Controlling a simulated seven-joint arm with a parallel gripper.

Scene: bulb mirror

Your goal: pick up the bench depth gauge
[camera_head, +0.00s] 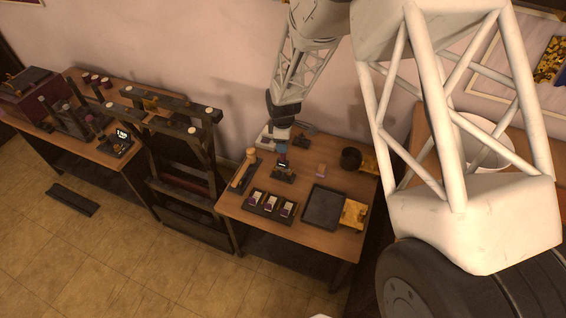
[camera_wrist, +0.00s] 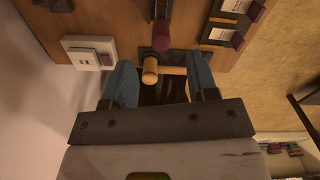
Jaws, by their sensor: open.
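A small dark device with a pale display (camera_head: 287,177) stands on the right-hand table and looks like the bench depth gauge. In the wrist view its dark red knob (camera_wrist: 161,36) shows just beyond my fingers, with its dark body partly cut off at the top edge. My gripper (camera_head: 282,151) points down close above the device in the head view. In the wrist view my gripper (camera_wrist: 161,65) has its two blue fingers wide apart, with nothing held. A wooden mallet (camera_wrist: 151,70) shows between the fingers, below them. I cannot tell the exact height gap.
The mallet (camera_head: 245,170) lies in a dark holder at the table's left. A tray of cards (camera_head: 268,207) is in front, a black tray (camera_head: 322,207) at right, a dark cup (camera_head: 350,158) behind. A white box (camera_wrist: 84,50) sits by the wall. Another table (camera_head: 145,92) stands left.

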